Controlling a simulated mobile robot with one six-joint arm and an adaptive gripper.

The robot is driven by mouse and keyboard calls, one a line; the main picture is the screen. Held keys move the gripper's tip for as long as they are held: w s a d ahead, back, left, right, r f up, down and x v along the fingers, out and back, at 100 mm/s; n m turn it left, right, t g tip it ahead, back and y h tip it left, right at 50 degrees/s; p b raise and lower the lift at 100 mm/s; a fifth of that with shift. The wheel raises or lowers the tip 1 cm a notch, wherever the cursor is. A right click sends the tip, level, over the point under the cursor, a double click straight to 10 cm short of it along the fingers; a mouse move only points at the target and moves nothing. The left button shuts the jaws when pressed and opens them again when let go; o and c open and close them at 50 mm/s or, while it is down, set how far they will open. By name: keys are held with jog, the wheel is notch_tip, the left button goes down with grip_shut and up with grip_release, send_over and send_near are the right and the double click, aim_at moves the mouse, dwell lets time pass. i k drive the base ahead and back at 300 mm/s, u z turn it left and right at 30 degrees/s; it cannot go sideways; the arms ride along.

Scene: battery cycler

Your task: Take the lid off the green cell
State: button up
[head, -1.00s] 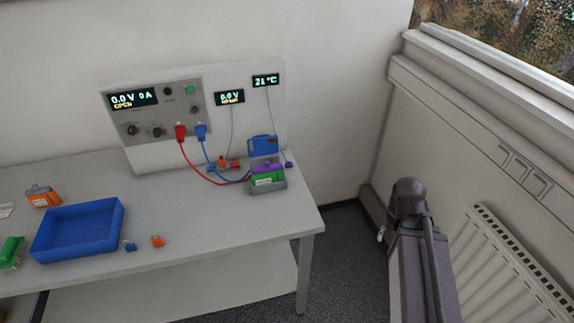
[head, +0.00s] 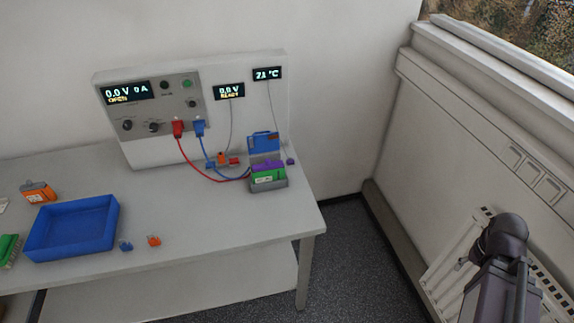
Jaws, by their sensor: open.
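A green cell (head: 269,177) with a white label sits in a grey holder (head: 270,187) at the right end of the bench. A purple piece (head: 268,166) lies across the top of this cell, like a lid or cap. A blue panel (head: 264,142) stands upright just behind it. A second green block (head: 8,249) is cut off by the left edge of the picture. My arm is at the lower right, away from the bench. Its gripper cannot be made out.
A blue tray (head: 72,230) and an orange cell (head: 39,192) are on the left of the bench. A small blue clip (head: 126,246) and an orange clip (head: 153,241) lie near the front edge. Red and blue leads run from the cycler panel (head: 150,105) towards the holder. A radiator (head: 455,255) stands at right.

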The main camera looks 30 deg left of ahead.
aim_at(268, 164)
jog(key=z, duration=0.15)
jog(key=k, duration=1.15)
jog(key=u, duration=1.8)
jog(key=i, duration=0.75)
jog(key=z, duration=0.15)
